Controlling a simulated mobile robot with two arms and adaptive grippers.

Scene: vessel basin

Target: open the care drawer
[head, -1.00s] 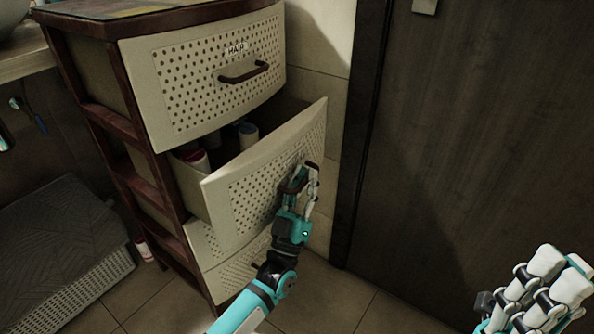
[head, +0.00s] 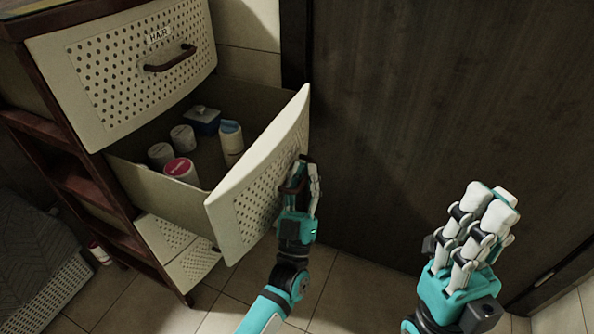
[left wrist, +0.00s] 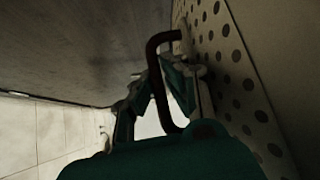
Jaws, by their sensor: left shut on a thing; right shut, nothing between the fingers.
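The open drawer (head: 226,218), second from the top, is pulled well out of the cabinet, and its cream perforated front is slightly tilted in the head view. Its label is not readable from here. My left gripper (head: 302,180) is shut on the drawer's brown handle, which shows as a dark bar in the left wrist view (left wrist: 153,75). Inside the drawer stand a red-lidded jar (head: 181,170), white-lidded jars (head: 183,138), a blue box (head: 202,121) and a white bottle with a blue cap (head: 231,142). My right gripper (head: 490,200) is shut and empty, in front of the dark door.
The HAIR drawer (head: 105,85) above is closed, with a brown handle (head: 170,58). Lower drawers (head: 180,250) are below. A dark door (head: 400,110) stands to the right. A grey towel over a basket (head: 30,270) is at left. Tiled floor (head: 130,305) is free in front.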

